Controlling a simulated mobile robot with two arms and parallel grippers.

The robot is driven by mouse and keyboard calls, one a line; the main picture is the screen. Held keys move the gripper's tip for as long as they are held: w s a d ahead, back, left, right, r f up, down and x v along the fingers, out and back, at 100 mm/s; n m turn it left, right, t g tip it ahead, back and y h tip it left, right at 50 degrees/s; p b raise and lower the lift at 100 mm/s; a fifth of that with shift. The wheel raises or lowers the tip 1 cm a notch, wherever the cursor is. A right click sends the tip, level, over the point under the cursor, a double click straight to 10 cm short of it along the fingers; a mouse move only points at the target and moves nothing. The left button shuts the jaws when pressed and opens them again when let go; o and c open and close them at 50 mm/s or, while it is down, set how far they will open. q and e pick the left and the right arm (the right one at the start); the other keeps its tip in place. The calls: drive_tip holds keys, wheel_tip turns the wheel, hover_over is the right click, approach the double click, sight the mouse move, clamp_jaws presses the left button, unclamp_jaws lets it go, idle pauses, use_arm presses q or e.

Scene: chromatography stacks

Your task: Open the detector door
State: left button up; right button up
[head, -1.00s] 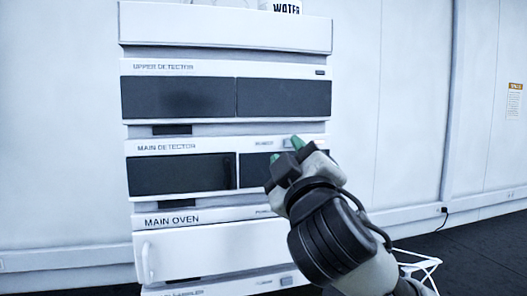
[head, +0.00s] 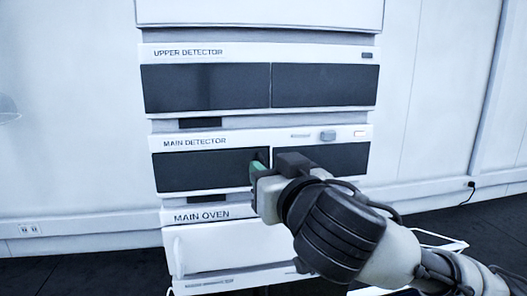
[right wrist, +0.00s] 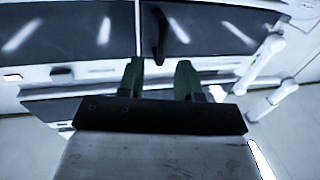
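The main detector (head: 195,142) is a white unit with two dark front panels, in the middle of the stack. Its left dark panel, the door (head: 205,172), looks shut and flush. A dark upright handle (right wrist: 157,38) shows in the right wrist view near the seam between the panels. In the head view my gripper largely covers it. My right gripper (head: 265,165) is at the door's right edge. In the right wrist view its two green fingers (right wrist: 160,80) are apart with nothing between them, and the handle lies beyond the gap. My left gripper is not in view.
The upper detector (head: 188,53) is above, with two dark panels. The main oven (head: 215,240), with a white handle (head: 178,252) at its left, is below. A small grey button (head: 328,135) sits above the right panel.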

sight(262, 160)
drive_tip(key=shift+p+x, duration=0.6)
drive_tip(key=shift+x, duration=1.2)
clamp_jaws()
